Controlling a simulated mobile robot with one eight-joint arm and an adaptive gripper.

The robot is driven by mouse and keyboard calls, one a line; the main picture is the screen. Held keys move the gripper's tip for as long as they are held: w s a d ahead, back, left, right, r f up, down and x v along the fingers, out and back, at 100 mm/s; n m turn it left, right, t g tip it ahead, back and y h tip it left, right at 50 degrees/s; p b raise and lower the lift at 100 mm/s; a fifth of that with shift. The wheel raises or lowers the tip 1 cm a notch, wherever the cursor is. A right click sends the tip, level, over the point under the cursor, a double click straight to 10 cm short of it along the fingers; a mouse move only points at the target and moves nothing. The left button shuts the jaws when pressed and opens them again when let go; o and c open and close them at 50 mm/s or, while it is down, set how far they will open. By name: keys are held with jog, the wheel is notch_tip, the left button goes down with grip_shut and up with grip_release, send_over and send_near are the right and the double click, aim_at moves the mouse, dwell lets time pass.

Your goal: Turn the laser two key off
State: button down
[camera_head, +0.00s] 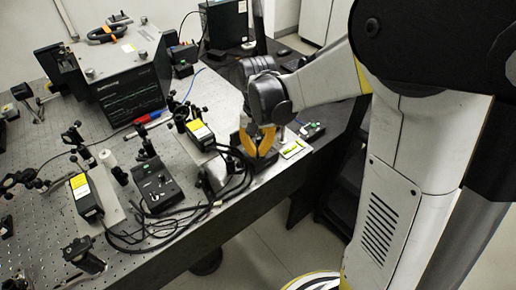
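My gripper (256,154), with yellow-orange fingers, points down at the right edge of the optical bench. Its fingertips come near each other low down, and I cannot tell if they are open or shut on something. A small black control box (312,131) with a green light sits just right of the gripper, partly behind the white card. A second black control box (158,188) with small coloured knobs stands left of the gripper. Two black laser units with yellow labels, one near the gripper (200,133) and one further left (86,196), stand on the bench. The laser two key itself is too small to make out.
Black cables (205,207) loop over the front of the perforated bench (45,245). A white card (293,149) lies right of the gripper. Optical posts stand around the left side, and a large grey instrument (128,80) stands at the back. Floor is clear in front.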

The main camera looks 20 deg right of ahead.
aim_at(256, 157)
jog(key=n, duration=0.3)
jog(key=shift+a+n, duration=0.1)
jog(key=shift+n, duration=0.2)
jog(key=shift+a+n+p, duration=0.1)
jog(key=shift+n+p, duration=0.25)
jog(key=shift+n, duration=1.45)
jog(key=c, duration=1.6)
grip_release()
notch_tip(256, 157, up, 12)
